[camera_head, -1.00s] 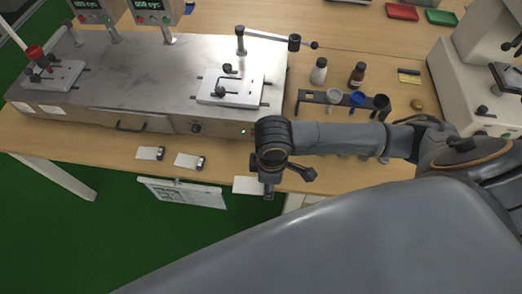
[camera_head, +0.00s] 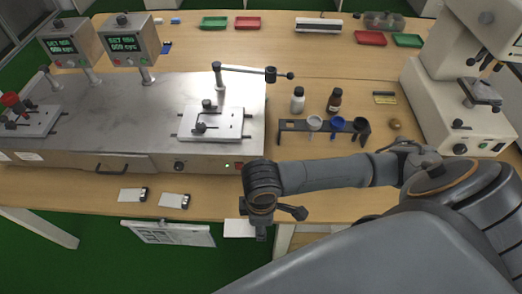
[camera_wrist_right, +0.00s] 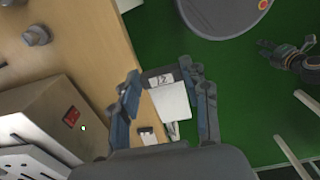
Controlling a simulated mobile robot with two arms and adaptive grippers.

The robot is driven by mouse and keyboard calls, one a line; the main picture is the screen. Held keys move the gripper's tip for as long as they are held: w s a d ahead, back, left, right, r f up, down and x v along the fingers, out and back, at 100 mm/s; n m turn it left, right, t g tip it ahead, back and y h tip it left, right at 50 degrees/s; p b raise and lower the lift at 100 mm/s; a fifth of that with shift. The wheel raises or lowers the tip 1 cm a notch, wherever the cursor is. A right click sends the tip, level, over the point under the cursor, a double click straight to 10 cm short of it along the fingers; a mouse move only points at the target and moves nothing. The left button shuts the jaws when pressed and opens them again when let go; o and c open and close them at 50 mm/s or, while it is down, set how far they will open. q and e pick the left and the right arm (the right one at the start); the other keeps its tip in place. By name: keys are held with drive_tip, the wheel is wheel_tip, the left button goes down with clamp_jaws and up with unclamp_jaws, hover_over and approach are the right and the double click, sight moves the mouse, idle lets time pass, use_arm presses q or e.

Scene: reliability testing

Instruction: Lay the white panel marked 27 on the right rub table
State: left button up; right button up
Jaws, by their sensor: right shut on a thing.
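My right gripper (camera_wrist_right: 166,95) is shut on a white panel (camera_wrist_right: 172,104) by its dark end strip, which bears a small label; the marking looks like 27 turned round. In the head view the panel (camera_head: 239,229) shows beside my right gripper (camera_head: 262,232), in front of the bench edge. The right rub table (camera_head: 228,122) is a white plate on the steel machine, with a dark clamp on it and a lever arm above. The left rub table (camera_head: 38,124) is at the far left. A dark hand-like part, seemingly my left gripper (camera_wrist_right: 287,52), shows small in the wrist view.
Two other white panels with dark ends (camera_head: 131,194) (camera_head: 173,200) lie on the bench front. A bottle-and-cup rack (camera_head: 295,126) stands right of the machine, a white instrument (camera_head: 440,108) farther right.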

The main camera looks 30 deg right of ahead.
wheel_tip(320, 180, down, 8)
drive_tip(key=b, duration=0.2)
drive_tip(key=shift+b, duration=0.35)
idle(0.5)
